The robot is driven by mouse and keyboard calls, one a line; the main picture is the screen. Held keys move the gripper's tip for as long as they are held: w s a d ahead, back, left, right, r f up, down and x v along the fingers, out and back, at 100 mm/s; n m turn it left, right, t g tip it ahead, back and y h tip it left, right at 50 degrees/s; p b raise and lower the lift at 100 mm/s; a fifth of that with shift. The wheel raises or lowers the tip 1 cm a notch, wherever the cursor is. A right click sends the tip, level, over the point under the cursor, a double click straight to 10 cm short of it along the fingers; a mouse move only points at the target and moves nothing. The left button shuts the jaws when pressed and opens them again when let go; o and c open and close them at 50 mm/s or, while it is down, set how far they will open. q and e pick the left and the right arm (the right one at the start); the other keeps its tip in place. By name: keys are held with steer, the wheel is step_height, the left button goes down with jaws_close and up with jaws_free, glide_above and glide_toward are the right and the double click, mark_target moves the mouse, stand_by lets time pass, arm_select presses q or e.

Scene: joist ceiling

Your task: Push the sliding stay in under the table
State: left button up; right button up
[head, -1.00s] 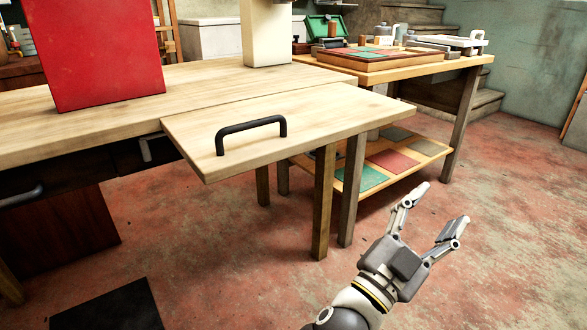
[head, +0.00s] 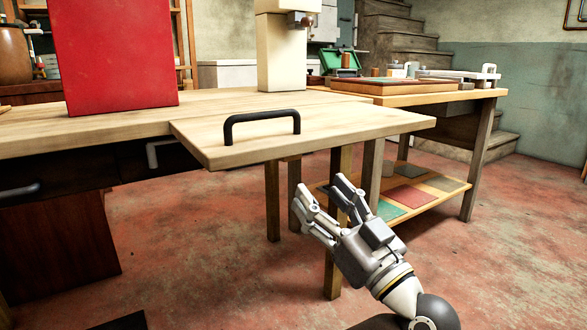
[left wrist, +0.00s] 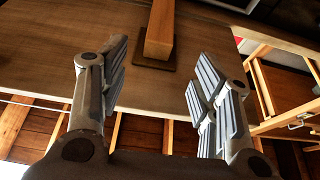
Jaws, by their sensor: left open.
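The wooden table leaf (head: 320,128) sticks out level from the workbench, with a black handle on top. In the left wrist view its underside (left wrist: 85,65) fills the upper middle. A light wooden bar (left wrist: 159,30), which looks like the sliding stay, shows against this underside with its end towards me and a dark patch around it. In the head view the leaf hides the stay. My left gripper (head: 320,188) is open and empty, below the leaf's front edge, fingers pointing up. In the left wrist view its fingers (left wrist: 160,62) lie either side of the bar's line, apart from it.
A red box (head: 115,55) and a cream machine (head: 281,55) stand on the workbench (head: 225,100). A second table (head: 410,97) with a low shelf stands behind the leaf. Table legs (head: 338,255) are close to my left gripper.

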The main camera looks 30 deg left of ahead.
mark_target(292, 160)
arm_select(q)
steer(key=b+x, duration=0.3)
steer(key=x, duration=0.5)
steer(key=shift+w+a, duration=0.15)
steer(key=shift+a, duration=0.15)
steer(key=shift+w+a+r+b, duration=0.2)
steer(key=shift+a+r+b, duration=0.1)
steer(key=shift+a+r, duration=0.1)
jaws_close()
